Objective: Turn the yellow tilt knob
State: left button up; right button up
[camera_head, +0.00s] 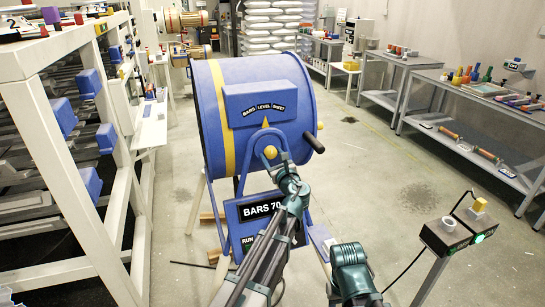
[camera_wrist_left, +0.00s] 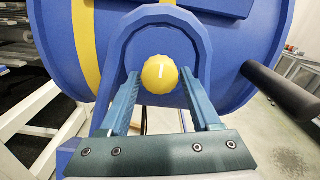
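The yellow tilt knob (camera_head: 270,152) is a round ribbed knob with a short white mark near its top, on the front of a blue drum (camera_head: 220,105) below the "BARS LEVEL SHEET" plate (camera_head: 265,104). In the left wrist view the knob (camera_wrist_left: 160,76) shows whole, near the middle. My left gripper (camera_head: 277,161) is open in front of it. In the wrist view one finger stands on each side of the knob, with gaps between. I cannot tell how far the fingertips reach along it. My right gripper is not in view; part of my right arm shows at the bottom.
A dark handle (camera_head: 314,142) sticks out from the drum's right side. A "BARS 70" panel (camera_head: 260,210) hangs below. A white rack (camera_head: 50,150) stands left. A post with a control box (camera_head: 445,236) stands at the lower right. Floor between it and the benches is clear.

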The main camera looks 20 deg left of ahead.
pick_arm(q)
grip_shut()
jog(key=shift+n, duration=0.3)
jog(key=n, duration=0.4)
jog(key=shift+d, duration=0.1)
jog(key=n, duration=0.4)
jog(key=shift+r+n, duration=0.1)
jog(key=shift+n, duration=0.2)
jog(key=n, duration=0.8)
jog(key=shift+r, duration=0.1)
jog(key=shift+n, duration=0.5)
